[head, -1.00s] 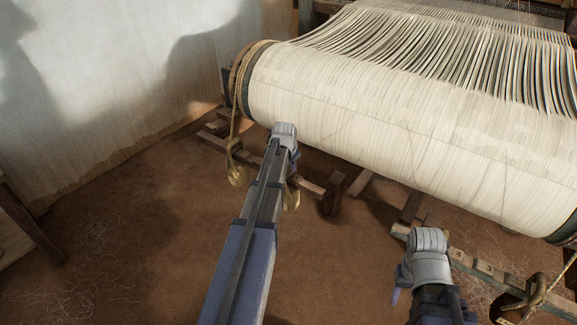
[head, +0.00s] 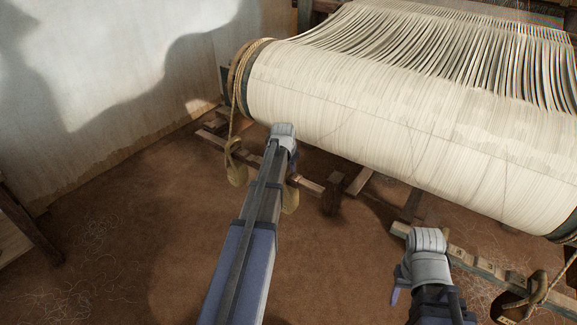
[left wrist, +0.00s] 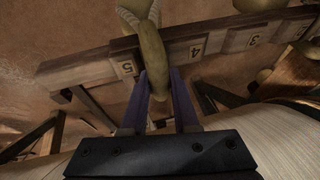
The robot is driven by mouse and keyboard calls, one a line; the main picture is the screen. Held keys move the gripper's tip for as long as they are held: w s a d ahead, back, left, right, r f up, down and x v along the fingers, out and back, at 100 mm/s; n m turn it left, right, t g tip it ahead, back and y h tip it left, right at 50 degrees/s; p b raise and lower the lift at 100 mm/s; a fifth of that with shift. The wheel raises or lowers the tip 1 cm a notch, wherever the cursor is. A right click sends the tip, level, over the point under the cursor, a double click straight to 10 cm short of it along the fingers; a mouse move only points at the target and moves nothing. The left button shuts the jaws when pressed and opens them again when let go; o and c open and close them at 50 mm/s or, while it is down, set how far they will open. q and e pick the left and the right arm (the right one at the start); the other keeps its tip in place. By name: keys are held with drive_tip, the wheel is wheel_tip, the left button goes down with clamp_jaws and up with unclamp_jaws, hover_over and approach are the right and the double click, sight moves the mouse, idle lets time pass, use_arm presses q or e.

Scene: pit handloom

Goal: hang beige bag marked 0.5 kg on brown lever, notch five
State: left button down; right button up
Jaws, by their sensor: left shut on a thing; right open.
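My left gripper (left wrist: 160,88) is shut on the loop of a beige bag (left wrist: 152,45), seen close up in the left wrist view. The loop crosses the brown lever (left wrist: 215,38) between the plates marked 5 and 4. I cannot tell whether it rests in a notch. In the head view part of the beige bag (head: 291,200) shows below my left gripper (head: 291,168), whose fingers are mostly hidden by my arm. The bag's weight mark is not readable. The brown lever (head: 308,185) runs below the cloth roll. My right gripper (head: 396,296) is open, low at right, and looks empty.
Another bag or weight (head: 236,172) hangs by a rope at the lever's left. The wide cloth roll (head: 390,130) lies just beyond my grippers. A second numbered lever (head: 480,265) and a roped weight (head: 540,287) are at right. The earth floor at front left is mostly clear.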

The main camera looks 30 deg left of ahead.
use_arm(q)
drive_tip(key=c, duration=0.6)
unclamp_jaws()
drive_tip(key=shift+f, duration=0.1)
drive_tip(key=shift+d, duration=0.1)
drive_tip(key=a+p+v, duration=0.1)
drive_tip(key=p+v, duration=0.6)
drive_tip(key=shift+s+d+r, duration=0.25)
drive_tip(key=shift+d+r, duration=0.1)
drive_tip(key=shift+d, duration=0.05)
